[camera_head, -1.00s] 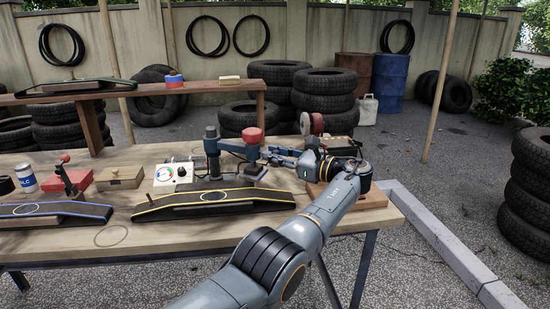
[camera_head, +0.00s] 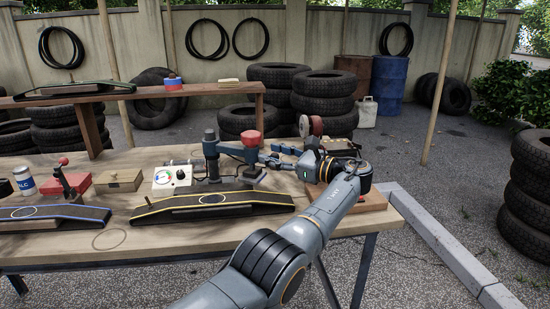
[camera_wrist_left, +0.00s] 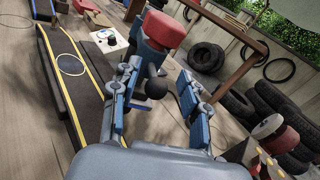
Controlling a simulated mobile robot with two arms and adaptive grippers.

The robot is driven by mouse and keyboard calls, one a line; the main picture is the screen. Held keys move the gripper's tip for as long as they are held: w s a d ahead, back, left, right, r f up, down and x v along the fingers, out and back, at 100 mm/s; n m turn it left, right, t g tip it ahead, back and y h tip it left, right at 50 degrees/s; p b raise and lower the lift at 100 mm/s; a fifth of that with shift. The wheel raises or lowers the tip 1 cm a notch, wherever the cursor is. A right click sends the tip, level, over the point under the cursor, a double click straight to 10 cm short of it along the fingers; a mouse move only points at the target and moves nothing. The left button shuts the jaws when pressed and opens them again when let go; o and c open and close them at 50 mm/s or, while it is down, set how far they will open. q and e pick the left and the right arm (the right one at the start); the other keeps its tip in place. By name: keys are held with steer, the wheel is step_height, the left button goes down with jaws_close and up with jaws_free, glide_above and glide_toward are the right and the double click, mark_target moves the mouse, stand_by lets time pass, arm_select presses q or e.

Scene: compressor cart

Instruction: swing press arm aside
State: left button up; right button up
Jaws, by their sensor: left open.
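A dark pad (camera_head: 252,173) sits below the head. My left gripper (camera_head: 274,154) is at the right of the head, its blue fingers pointing left. In the left wrist view the fingers of my left gripper (camera_wrist_left: 154,92) are spread apart. A black ball knob (camera_wrist_left: 157,88) shows between them, below the red head (camera_wrist_left: 165,29). Whether a finger touches it I cannot tell. My right gripper is out of view.
A yellow-edged black rack (camera_head: 213,203) lies in front of the press. A white gauge box (camera_head: 172,177), a wooden box (camera_head: 118,180) and a blue-edged rack (camera_head: 45,215) are to the left. A raised shelf (camera_head: 180,89) stands behind.

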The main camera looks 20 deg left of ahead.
arm_select(q)
step_height(320, 180, up, 9)
steer(key=shift+r, duration=0.2)
